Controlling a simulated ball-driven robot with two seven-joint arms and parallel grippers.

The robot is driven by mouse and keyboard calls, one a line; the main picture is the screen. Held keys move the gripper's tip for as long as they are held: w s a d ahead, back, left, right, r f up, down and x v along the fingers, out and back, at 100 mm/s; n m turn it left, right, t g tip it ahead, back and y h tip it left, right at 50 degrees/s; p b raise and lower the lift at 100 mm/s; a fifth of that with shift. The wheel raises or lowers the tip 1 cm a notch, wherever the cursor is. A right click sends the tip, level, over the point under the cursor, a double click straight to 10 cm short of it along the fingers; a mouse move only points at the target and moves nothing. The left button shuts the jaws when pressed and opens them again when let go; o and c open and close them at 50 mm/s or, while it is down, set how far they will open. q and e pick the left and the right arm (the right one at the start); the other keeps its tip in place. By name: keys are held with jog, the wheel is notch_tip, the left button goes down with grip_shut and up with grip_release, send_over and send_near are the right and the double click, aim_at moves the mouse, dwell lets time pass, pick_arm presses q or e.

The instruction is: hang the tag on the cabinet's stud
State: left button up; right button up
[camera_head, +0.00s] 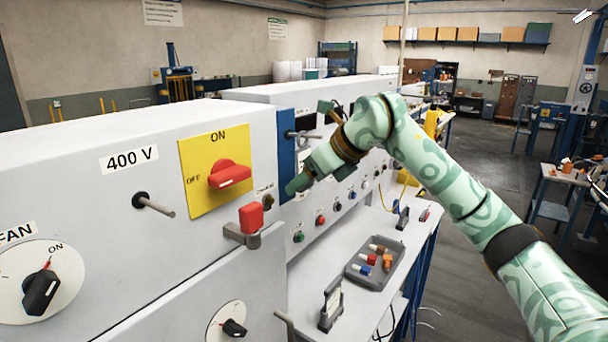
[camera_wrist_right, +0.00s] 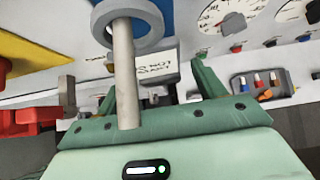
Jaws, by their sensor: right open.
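A white tag lettered "DO NOT START" (camera_wrist_right: 158,68) shows tilted between and beyond my right fingers in the wrist view. I cannot tell what supports it, and I cannot make it out in the head view. My right gripper (camera_head: 292,189) is in front of the blue strip on the cabinet; its open fingers also show in the wrist view (camera_wrist_right: 155,78). A grey stud (camera_head: 305,135) sticks out of the blue strip above the gripper. A grey rod with a ring at its base (camera_wrist_right: 125,75), apparently this stud, crosses the wrist view above the gripper's palm. My left gripper is not in view.
Another stud (camera_head: 155,206) juts out below the 400 V label. A red padlock (camera_head: 251,217) sits at a hasp beside the yellow switch panel (camera_head: 200,185). On the bench are a grey tray (camera_head: 360,275) with small red, white and orange items and a dark stand (camera_head: 331,305).

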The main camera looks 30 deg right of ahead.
jog(key=c, duration=1.2)
jog(key=shift+o, duration=0.2)
jog(key=shift+s+r, duration=0.1)
jog(key=shift+s, duration=0.05)
jog(key=shift+s+d+r, duration=0.1)
jog(key=shift+s+d, duration=0.15)
jog(key=shift+s, duration=0.25)
jog(key=shift+s+d+r, duration=0.1)
jog(key=shift+s+d, duration=0.15)
jog(key=shift+s, duration=0.2)
jog(key=s, duration=0.1)
jog(key=s+d, duration=0.1)
jog(key=s+b, duration=0.1)
jog(key=shift+s+d+r, duration=0.2)
jog(key=shift+s+r, duration=0.1)
jog(key=shift+f, duration=0.1)
